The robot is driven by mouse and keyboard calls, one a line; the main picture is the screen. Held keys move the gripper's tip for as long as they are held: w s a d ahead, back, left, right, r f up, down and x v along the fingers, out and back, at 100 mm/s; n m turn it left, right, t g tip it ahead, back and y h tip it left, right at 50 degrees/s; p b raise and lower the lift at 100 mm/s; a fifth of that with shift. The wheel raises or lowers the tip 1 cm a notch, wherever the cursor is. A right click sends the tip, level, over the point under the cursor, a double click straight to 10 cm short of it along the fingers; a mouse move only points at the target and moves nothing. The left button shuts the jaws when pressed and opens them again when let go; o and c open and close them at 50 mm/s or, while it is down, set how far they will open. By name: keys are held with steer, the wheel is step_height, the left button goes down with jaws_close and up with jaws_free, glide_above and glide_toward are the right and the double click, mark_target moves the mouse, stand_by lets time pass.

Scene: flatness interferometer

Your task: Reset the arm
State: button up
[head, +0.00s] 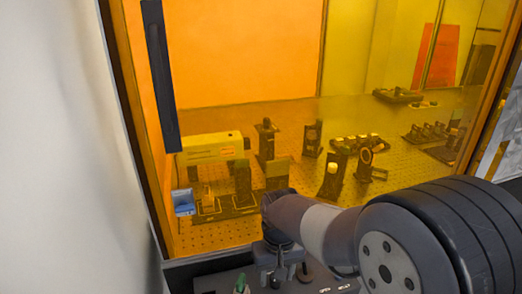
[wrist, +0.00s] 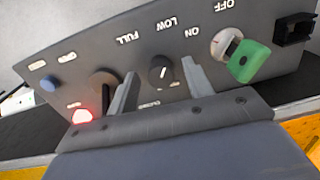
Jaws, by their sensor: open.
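My gripper (wrist: 159,70) is open in the wrist view, its two grey fingers spread in front of a grey control panel (wrist: 130,48). A black knob (wrist: 162,70), near the FULL and LOW labels, appears between the fingertips; I cannot tell whether they touch it. In the head view my arm reaches in from the right, and my gripper (head: 276,268) is low over the panel.
The panel also has a key switch with a green tag (wrist: 249,61), a lit red lamp (wrist: 82,116), a blue button (wrist: 48,83) and a dark round control (wrist: 103,82). Behind stands an amber window (head: 250,60), with a yellow box (head: 210,148) and optics beyond it.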

steer(key=shift+n, duration=0.8)
step_height(320, 180, up, 9)
steer(key=shift+d, duration=0.1)
